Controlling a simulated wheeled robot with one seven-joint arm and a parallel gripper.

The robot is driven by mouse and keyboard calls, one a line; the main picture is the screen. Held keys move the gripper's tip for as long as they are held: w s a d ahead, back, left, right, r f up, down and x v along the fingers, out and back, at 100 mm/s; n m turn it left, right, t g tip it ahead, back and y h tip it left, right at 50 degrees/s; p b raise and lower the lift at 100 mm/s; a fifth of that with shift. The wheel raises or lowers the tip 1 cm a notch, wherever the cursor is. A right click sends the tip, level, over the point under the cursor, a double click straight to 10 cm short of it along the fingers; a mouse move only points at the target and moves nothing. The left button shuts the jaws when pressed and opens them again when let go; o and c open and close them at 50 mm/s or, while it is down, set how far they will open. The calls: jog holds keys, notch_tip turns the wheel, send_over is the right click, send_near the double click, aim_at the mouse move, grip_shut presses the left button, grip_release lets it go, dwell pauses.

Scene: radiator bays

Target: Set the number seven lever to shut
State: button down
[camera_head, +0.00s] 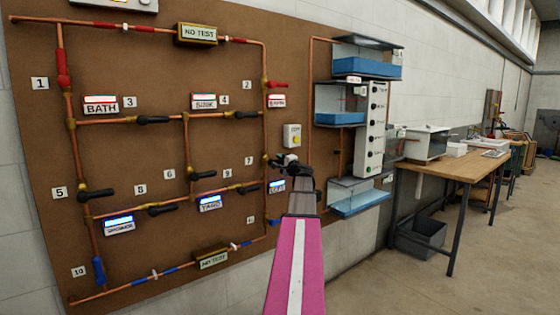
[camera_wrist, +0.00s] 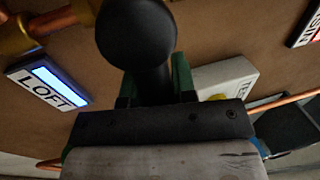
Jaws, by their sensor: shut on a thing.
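The number seven label (camera_head: 249,160) is on the brown board, left of the right-hand upright copper pipe. The black lever (camera_head: 273,162) beside it is mostly hidden by my gripper (camera_head: 284,163) in the head view. In the wrist view the lever's rounded black handle (camera_wrist: 137,35) sits between the green-edged fingers of my gripper (camera_wrist: 153,88), which is shut on it. The lever appears to stick out to the right, across the upright pipe. Its valve body is hard to make out.
A lit LOFT sign (camera_wrist: 47,87) is just below the lever. A pale box with a yellow button (camera_head: 292,135) is close above my gripper. Other black levers (camera_head: 245,189) are to the left. Water tanks (camera_head: 358,195) and a wooden bench (camera_head: 455,167) stand to the right.

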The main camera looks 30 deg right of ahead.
dwell(0.3)
jog(key=c, duration=0.9)
grip_release()
jog(key=v, duration=1.1)
jog(key=shift+w, duration=0.1)
jog(key=shift+f, duration=0.1)
